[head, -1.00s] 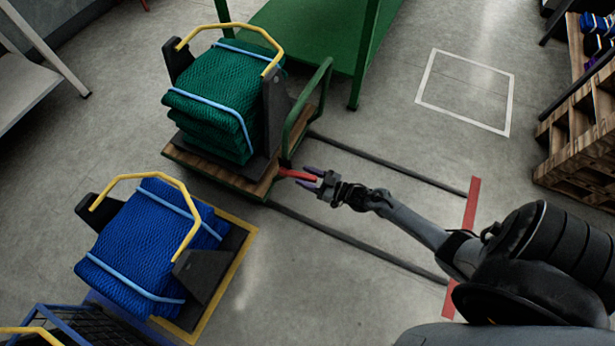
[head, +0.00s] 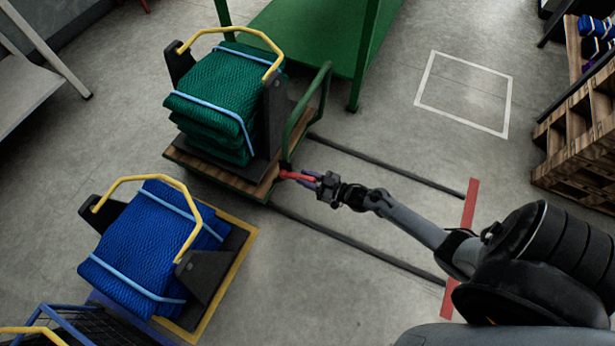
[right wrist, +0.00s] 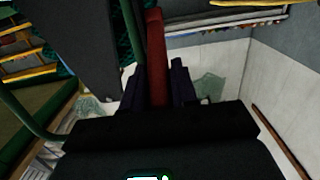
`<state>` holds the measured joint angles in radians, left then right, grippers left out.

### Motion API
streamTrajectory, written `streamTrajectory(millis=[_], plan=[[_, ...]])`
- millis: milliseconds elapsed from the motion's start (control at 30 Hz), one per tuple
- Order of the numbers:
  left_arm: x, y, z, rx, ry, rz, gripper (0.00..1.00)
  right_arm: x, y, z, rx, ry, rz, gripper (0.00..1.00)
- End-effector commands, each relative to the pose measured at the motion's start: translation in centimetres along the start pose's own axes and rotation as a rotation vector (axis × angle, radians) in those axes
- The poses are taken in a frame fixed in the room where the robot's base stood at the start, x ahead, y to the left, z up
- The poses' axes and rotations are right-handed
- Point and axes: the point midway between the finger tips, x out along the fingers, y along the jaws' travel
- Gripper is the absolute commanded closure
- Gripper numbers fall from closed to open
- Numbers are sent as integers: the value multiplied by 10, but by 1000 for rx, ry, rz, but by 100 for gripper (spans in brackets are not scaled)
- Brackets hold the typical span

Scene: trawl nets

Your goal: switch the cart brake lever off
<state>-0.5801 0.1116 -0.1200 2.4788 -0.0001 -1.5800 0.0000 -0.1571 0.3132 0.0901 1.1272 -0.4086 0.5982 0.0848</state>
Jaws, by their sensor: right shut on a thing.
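The red brake lever (head: 292,175) sticks out from the right end of the cart (head: 232,183), a wooden deck with a green frame and green push handle. In the head view my right gripper (head: 312,178) reaches in from the right and is shut on the lever. In the right wrist view the red lever (right wrist: 155,55) stands between the two dark fingers (right wrist: 158,85), one on each side. The cart carries a folded green net (head: 212,95) in a dark cradle with a yellow bar. My left gripper is not in view.
A blue net (head: 150,235) in a similar cradle sits on a yellow-edged base at lower left. Two dark floor rails (head: 390,165) run from the cart to red end marks (head: 471,205). A green table (head: 320,35) stands behind. A white-outlined floor square (head: 465,95) is empty.

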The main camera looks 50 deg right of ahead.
Motion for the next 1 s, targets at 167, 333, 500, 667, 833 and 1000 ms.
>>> streamTrajectory(millis=[167, 333, 500, 667, 833, 1000], plan=[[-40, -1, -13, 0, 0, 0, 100, 3, 0, -19, 0, -97, 1, 100], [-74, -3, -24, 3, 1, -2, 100, 9, 0, -31, 0, -211, 0, 100], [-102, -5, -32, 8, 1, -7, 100, 17, 0, -39, -1, -328, 0, 100], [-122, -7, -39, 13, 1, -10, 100, 24, 1, -44, -1, -430, 1, 100], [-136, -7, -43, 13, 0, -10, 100, 30, 1, -46, -1, -510, 1, 100], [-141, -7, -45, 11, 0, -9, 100, 33, 0, -46, -1, -555, 1, 100]])
